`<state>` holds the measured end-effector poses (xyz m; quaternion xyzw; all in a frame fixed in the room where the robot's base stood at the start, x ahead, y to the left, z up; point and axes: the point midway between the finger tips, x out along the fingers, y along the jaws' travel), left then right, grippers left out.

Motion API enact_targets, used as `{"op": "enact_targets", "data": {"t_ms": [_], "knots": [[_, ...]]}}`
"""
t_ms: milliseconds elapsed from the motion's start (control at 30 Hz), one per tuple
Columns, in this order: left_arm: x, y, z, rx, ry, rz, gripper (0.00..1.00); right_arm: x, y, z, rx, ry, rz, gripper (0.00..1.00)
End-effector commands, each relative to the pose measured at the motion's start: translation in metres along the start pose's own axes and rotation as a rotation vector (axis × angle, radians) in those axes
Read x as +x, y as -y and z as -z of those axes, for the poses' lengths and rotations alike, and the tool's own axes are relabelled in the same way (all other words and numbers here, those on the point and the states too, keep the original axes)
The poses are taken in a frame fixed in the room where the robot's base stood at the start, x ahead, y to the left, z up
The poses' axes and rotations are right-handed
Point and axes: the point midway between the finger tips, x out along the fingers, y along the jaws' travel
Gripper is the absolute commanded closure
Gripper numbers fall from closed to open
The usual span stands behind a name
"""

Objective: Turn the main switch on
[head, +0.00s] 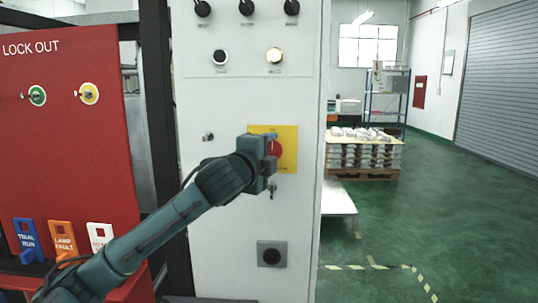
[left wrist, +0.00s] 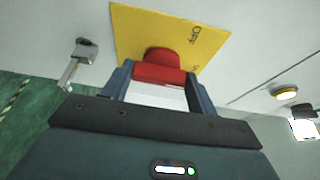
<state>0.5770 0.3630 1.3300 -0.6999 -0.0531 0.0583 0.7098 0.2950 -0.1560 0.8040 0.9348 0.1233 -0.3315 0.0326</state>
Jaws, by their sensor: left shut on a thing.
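The main switch is a red rotary knob (head: 275,149) on a yellow plate (head: 288,138) on the grey cabinet front. My left gripper (head: 268,152) reaches it from the left and hides part of the knob and plate. In the left wrist view the red knob (left wrist: 160,73) has its bar between the two fingers of my left gripper (left wrist: 159,80), which is shut on it. The bar runs roughly across that picture. The yellow plate (left wrist: 135,28) shows lettering that looks like OFF beside the knob. My right gripper is not in view.
Black knobs and a lit yellow button (head: 274,56) are above. A red lock-out board (head: 85,130) stands left. Green floor (head: 430,200) is open at right.

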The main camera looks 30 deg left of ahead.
Motion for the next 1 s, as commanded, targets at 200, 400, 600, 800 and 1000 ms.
{"op": "enact_targets", "data": {"t_ms": [200, 400, 600, 800, 1000], "knots": [[0.0, 0.0, 0.0, 0.0, -0.001, -0.001, 0.65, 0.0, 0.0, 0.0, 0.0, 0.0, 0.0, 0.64], [0.0, 0.0, 0.0, 0.0, -0.001, 0.0, 0.27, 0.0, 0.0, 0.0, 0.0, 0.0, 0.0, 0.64], [0.0, 0.0, 0.0, -0.001, -0.001, 0.0, 0.2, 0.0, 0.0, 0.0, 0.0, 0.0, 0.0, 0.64], [-0.004, -0.001, 0.0, 0.0, -0.001, 0.001, 0.2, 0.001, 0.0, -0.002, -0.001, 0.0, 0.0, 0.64], [-0.035, -0.003, 0.0, 0.004, -0.001, 0.003, 0.2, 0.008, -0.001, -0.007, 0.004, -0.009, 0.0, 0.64]]}}
